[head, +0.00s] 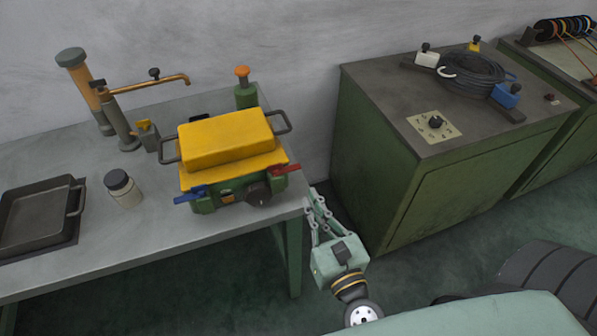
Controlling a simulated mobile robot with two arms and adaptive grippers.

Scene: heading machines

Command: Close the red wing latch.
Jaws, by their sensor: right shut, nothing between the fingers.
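The red wing latch (285,169) sticks out to the right from the front right corner of a green device with a yellow lid (226,138) on the grey table. A blue wing latch (189,194) sticks out at its front left, and a black knob (259,193) sits on its front between them. My right gripper (314,196) is just right of the table's corner, below and right of the red latch and apart from it in the picture. Its fingers point up and it holds nothing. My left gripper is out of view.
The table's front right edge (255,226) lies close to my right gripper. A green cabinet (418,165) stands to the right, with a coiled black cable (470,75) on it. A dark tray (40,220) and a small jar (123,189) are left of the device.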

